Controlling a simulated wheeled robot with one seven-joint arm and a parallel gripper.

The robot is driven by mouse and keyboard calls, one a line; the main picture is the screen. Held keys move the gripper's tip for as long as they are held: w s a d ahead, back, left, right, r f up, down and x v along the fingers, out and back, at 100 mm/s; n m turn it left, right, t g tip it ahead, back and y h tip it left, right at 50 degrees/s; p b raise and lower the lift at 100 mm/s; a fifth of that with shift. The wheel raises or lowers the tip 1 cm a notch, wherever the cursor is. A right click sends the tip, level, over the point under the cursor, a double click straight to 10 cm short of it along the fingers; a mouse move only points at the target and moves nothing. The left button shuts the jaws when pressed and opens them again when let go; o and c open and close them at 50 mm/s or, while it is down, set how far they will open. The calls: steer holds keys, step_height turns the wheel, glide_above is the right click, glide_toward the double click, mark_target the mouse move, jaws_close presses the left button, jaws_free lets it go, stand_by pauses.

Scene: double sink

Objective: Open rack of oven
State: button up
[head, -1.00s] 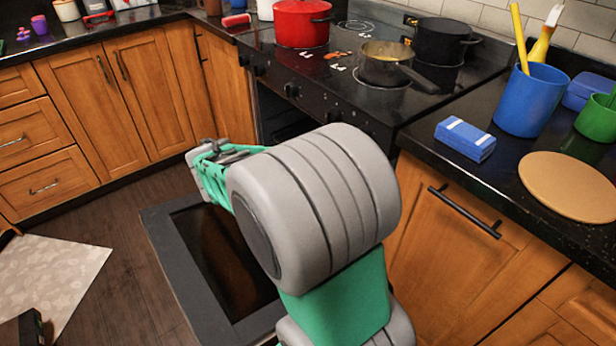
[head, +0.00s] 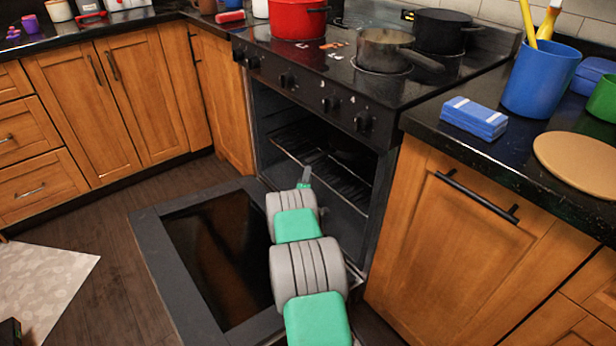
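The oven (head: 262,130) stands under the black stovetop with its door (head: 165,262) folded down flat, low over the floor. Inside the cavity is a wire rack (head: 338,182), level and seemingly within the oven; its right part is dim. My arm reaches over the open door toward the cavity. My gripper end (head: 306,178) shows as a small green part at the rack's front edge. The fingers are too small and hidden to see, so I cannot tell whether they touch the rack or are open.
A red pot (head: 298,18), a steel pan (head: 384,50) and a black pot (head: 440,30) stand on the stove. A wooden cabinet with a black handle (head: 476,196) is close on the right. Open floor (head: 112,285) lies left of the door, with a pale mat (head: 45,285).

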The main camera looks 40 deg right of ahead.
steer(key=shift+x, duration=1.1)
jaws_close()
stand_by(0.6)
